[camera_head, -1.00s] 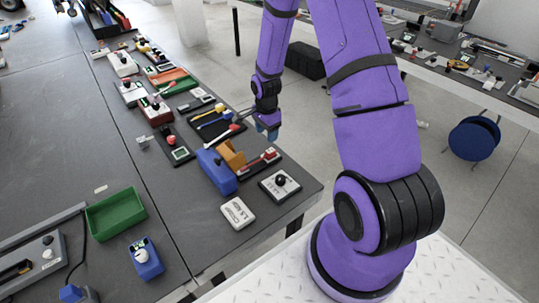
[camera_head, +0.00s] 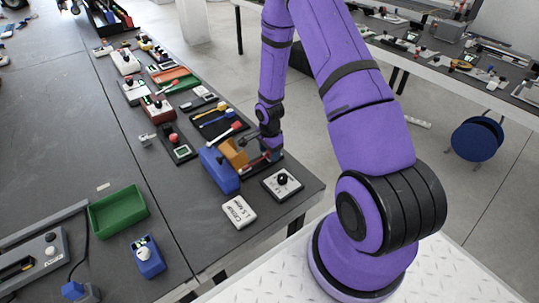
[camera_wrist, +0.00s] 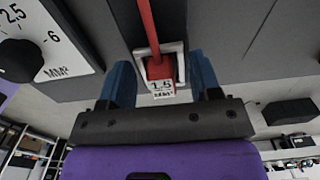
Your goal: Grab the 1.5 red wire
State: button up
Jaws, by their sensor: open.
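The red wire (camera_wrist: 146,28) runs down the middle of the wrist view to a red end piece (camera_wrist: 160,69) with a white label (camera_wrist: 162,88) reading 1.5 MM². The end piece sits in a pale square frame at the dark table's edge. My gripper (camera_wrist: 165,85) is open, its blue fingers on either side of the labelled end and apart from it. In the head view my gripper (camera_head: 272,152) is low at the table's right edge, beside the orange block (camera_head: 234,152), and it hides most of the red wire there.
A white box with a black knob (camera_head: 282,184) stands close in front of my gripper; its dial (camera_wrist: 40,45) shows at the wrist view's upper left. A blue block (camera_head: 219,170) and a white box (camera_head: 239,212) are nearby. The green tray (camera_head: 118,213) is farther left.

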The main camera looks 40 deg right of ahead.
jog(key=shift+c, duration=0.4)
grip_shut()
